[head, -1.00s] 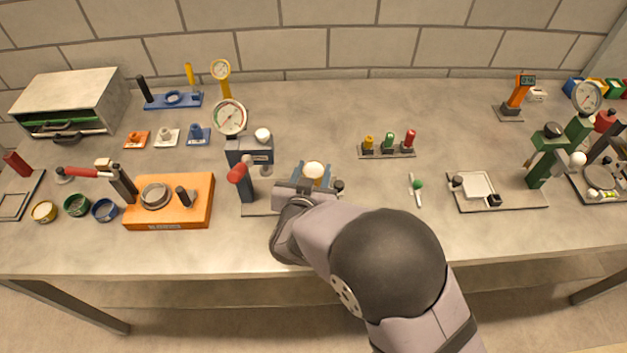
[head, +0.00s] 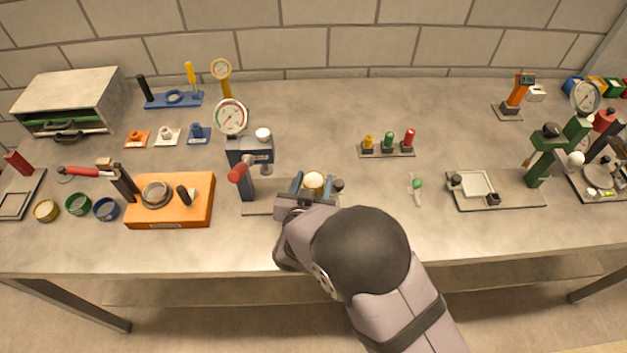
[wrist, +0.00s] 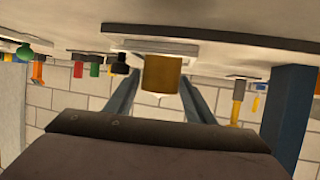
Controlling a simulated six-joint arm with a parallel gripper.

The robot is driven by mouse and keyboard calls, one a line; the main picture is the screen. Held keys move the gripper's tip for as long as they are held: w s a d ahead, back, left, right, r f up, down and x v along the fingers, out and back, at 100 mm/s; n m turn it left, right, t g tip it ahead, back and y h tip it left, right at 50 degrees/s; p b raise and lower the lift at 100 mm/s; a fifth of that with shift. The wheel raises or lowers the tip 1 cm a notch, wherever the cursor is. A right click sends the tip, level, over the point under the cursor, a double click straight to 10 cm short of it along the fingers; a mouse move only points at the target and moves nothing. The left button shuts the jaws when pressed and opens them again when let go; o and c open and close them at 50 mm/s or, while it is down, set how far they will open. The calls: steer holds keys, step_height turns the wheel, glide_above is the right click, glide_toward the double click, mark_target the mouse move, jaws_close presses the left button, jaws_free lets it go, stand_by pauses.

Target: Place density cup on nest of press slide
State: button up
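The density cup is gold with a pale, rounded top. In the head view the cup (head: 314,187) stands upright over the press slide plate (head: 262,210), in front of the blue-grey press (head: 247,165). In the wrist view, which is upside down, the cup (wrist: 162,73) meets a pale nest plate (wrist: 160,47). My gripper (head: 313,184) has its blue fingers on either side of the cup, with a small gap showing in the head view. The nest under the cup is mostly hidden by my gripper in the head view.
A red-handled lever (head: 238,174) stands left of my gripper. A dark knob (head: 338,186) is close on the right. An orange fixture (head: 170,205) is further left. A rack of coloured plugs (head: 387,148) stands back right. Bench behind the cup is clear.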

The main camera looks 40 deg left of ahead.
steer(key=shift+r, duration=0.2)
steer(key=b+v, duration=0.2)
steer(key=v, duration=1)
steer(key=w+d+m+g+h, duration=0.1)
steer(key=w+d, duration=0.3)
steer(key=d, duration=0.1)
steer(key=w+d+f+g, duration=0.1)
steer(key=w+d+g, duration=0.1)
steer(key=w+d, duration=0.3)
steer(key=w+d+f+m+g+h, duration=0.1)
steer(key=w+d+g, duration=0.1)
steer(key=w+d, duration=0.3)
steer(key=shift+d+f+m+h, duration=0.1)
steer(key=shift+d+m+h, duration=0.2)
steer(key=shift+d, duration=0.3)
steer(key=s+d+m+g+h, duration=0.1)
steer(key=s+d+g, duration=0.1)
steer(key=d, duration=0.7)
steer(key=s+d+m+g+h, duration=0.1)
steer(key=s+d, duration=0.4)
steer(key=d, duration=0.5)
steer(key=s+d+m+g+h, duration=0.1)
steer(key=s+d+g+h, duration=0.1)
steer(key=d, duration=0.7)
steer(key=shift+s+d+f+m+g+h, duration=0.3)
steer(key=shift+s+d+m+g, duration=0.1)
steer(key=shift+s+g, duration=0.35)
